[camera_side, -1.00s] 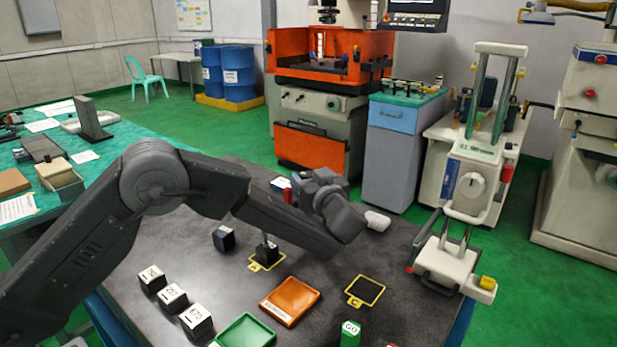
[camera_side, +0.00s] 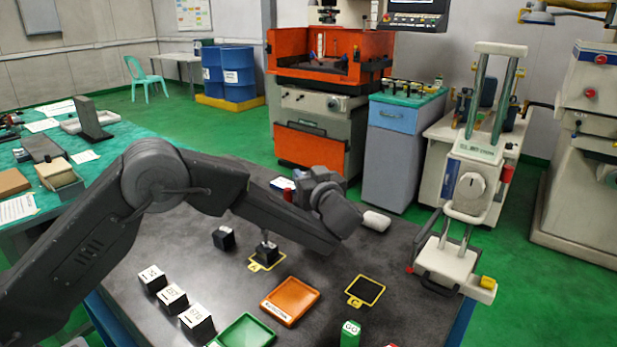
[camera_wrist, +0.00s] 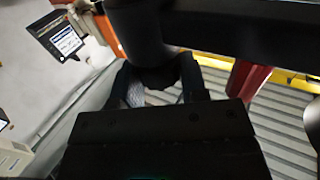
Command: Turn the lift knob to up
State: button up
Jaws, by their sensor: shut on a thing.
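My gripper (camera_wrist: 156,92) is shut on a dark round part (camera_wrist: 153,72) in the wrist view, which appears to be the lift knob. Its pointer and marks are hidden, so I cannot tell its setting. In the side view my wrist (camera_side: 325,195) is low over the far edge of the dark table, and the fingertips and the gripped part are hidden there. A red part (camera_side: 288,195) and a small white and blue piece (camera_side: 282,183) show just left of the wrist.
A white rounded piece (camera_side: 376,220) lies right of my wrist. An orange tray (camera_side: 289,300), a green tray (camera_side: 245,331) and labelled dark blocks (camera_side: 172,298) lie nearer on the table.

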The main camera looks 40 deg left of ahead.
jog(key=shift+n+g+y, duration=0.3)
jog(key=shift+n+g, duration=0.1)
jog(key=shift+g, duration=0.2)
jog(key=n+g+y, duration=0.1)
jog(key=n+g, duration=0.1)
jog(key=shift+w+g, duration=0.1)
jog(key=shift+g, duration=0.2)
jog(key=shift+n+g+y, duration=0.4)
jog(key=shift+n+g, duration=0.7)
jog(key=shift+g, duration=0.7)
jog(key=shift+w+n+g, duration=0.1)
jog(key=shift+n+g, duration=0.4)
jog(key=shift+g, duration=0.3)
jog(key=o, duration=0.9)
jog(key=shift+o, duration=0.2)
jog(key=shift+r+m+t, duration=0.1)
jog(key=shift+m+t, duration=0.3)
jog(key=shift+t, duration=0.2)
